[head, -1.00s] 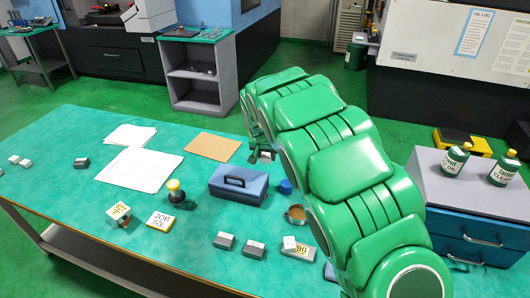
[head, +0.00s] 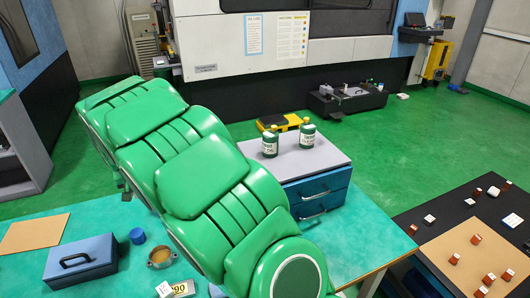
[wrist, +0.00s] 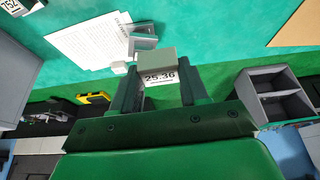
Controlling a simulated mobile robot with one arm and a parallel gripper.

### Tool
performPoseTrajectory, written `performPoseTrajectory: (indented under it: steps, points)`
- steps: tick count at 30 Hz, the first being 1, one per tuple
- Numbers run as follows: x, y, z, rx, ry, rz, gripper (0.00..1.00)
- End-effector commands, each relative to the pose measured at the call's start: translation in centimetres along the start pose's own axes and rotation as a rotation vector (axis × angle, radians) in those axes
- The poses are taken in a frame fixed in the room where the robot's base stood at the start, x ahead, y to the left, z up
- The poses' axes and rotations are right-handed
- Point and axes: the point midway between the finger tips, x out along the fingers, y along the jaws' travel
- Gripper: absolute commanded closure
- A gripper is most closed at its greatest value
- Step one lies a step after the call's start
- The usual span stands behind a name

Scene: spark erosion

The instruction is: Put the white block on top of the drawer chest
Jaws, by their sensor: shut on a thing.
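My gripper (wrist: 157,88) is shut on a small block (wrist: 156,67) in the wrist view. Its upper face is grey-green and its front face is white with the print "25.36". In the head view my gripper is mostly hidden behind my green arm, and the held block cannot be made out. The drawer chest (head: 323,157) is blue with a grey top and two drawers, at the right end of the green table. My arm passes to its left. A small white block (head: 164,289) lies at the bottom edge of the head view, beside a block marked "90" (head: 184,288).
Two green bottles, one on the left (head: 270,144) and one at the back (head: 307,135), stand on the chest's rear; its front top is bare. A blue toolbox (head: 80,262), blue cap (head: 137,236) and round tin (head: 161,258) stand on the table. White papers (wrist: 88,42) lie below my gripper.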

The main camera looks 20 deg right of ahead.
Motion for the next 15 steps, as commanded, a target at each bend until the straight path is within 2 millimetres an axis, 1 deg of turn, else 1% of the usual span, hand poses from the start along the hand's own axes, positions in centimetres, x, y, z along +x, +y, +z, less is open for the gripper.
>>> performPoseTrajectory:
  steps: [1,7,11,12,15]
  points:
    - [-0.7,2.2,-0.5,0.014,0.002,0.003,0.94]
    - [-3.2,10.1,-1.5,0.038,0.005,0.012,0.94]
    - [-4.8,15.1,-1.4,0.050,0.003,0.019,0.94]
    - [-5.4,16.7,-1.3,0.055,0.002,0.020,0.94]
    - [-7.0,20.5,-1.0,0.063,0.005,0.024,0.94]
